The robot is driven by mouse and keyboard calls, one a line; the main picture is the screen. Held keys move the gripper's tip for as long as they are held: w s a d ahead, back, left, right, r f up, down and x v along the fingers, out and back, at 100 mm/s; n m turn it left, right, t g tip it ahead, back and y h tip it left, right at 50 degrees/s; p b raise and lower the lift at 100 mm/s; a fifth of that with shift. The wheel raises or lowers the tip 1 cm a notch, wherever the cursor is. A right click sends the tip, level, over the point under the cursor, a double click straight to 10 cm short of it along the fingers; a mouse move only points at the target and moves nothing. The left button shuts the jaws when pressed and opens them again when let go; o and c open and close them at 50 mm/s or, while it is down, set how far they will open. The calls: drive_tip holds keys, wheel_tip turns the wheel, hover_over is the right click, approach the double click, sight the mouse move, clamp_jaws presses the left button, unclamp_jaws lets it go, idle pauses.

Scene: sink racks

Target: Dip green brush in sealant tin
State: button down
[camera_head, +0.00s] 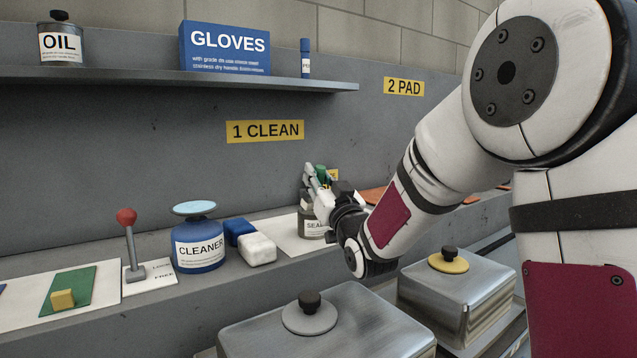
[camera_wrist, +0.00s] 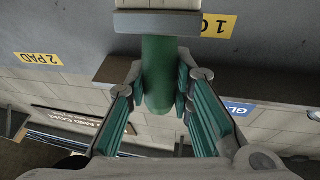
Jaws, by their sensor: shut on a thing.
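The green brush (camera_wrist: 158,75) is between my gripper's fingers (camera_wrist: 158,100) in the wrist view, with its grey ferrule and the start of pale bristles at the top edge. My gripper (camera_head: 315,182) is shut on its handle. In the head view a small green part of the brush (camera_head: 321,171) shows at the fingers. The sealant tin (camera_head: 312,228), grey with a white label, stands on the ledge just below my gripper, partly covered by it. The bristle tips and the tin's mouth are hidden, so I cannot tell whether they touch.
A blue cleaner pot (camera_head: 199,245), a white-and-blue block (camera_head: 258,249) and a red-knobbed lever (camera_head: 127,218) stand to the left. Two lidded metal boxes (camera_head: 325,325) (camera_head: 457,290) are in front. A shelf (camera_head: 200,77) with an oil can and gloves box hangs above.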

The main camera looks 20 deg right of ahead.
sight(318, 165)
drive_tip(key=shift+r+p, duration=0.9)
drive_tip(key=shift+r, duration=1.85)
